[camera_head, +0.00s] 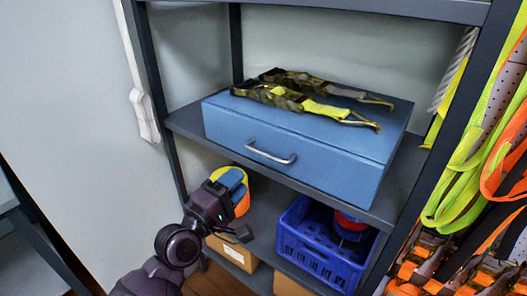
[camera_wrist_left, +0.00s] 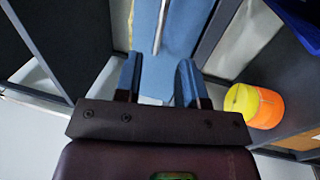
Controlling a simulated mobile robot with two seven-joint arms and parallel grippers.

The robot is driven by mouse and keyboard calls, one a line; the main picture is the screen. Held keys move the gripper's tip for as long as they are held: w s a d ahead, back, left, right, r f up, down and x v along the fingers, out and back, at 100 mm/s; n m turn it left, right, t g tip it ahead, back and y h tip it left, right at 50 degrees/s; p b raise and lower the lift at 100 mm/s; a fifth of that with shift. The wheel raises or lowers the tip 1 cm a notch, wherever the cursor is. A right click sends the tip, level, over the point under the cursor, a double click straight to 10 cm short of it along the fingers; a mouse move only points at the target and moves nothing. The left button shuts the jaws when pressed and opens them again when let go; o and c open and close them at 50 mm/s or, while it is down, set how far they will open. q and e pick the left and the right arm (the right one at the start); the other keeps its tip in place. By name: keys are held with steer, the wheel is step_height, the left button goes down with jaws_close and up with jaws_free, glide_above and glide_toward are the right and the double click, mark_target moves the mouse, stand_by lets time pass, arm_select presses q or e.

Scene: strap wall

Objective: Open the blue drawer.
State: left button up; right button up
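The blue drawer (camera_head: 300,155) is a wide box on the middle shelf, with a silver bar handle (camera_head: 271,157) on its front. It appears closed. In the left wrist view the blue drawer front (camera_wrist_left: 183,30) and its handle (camera_wrist_left: 160,24) show ahead of the fingers. My left gripper (camera_head: 235,184) is below and to the left of the handle, apart from it. In the left wrist view its two blue fingers (camera_wrist_left: 157,72) are spread with nothing between them. My right gripper is not in view.
Camouflage and yellow straps (camera_head: 305,100) lie on the drawer unit. A blue crate (camera_head: 312,250) and a yellow-orange roll (camera_wrist_left: 254,105) are on the shelf below. A dark shelf post (camera_head: 160,110) stands at the left. Bright straps (camera_head: 485,140) hang at the right.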

mark_target(264, 154)
arm_select(q)
steer(key=x, duration=1)
steer(key=shift+w+d+p, duration=0.2)
steer(key=shift+w+p, duration=0.05)
steer(key=shift+p, duration=0.15)
steer(key=shift+c, duration=0.5)
steer(key=c, duration=0.5)
jaws_close()
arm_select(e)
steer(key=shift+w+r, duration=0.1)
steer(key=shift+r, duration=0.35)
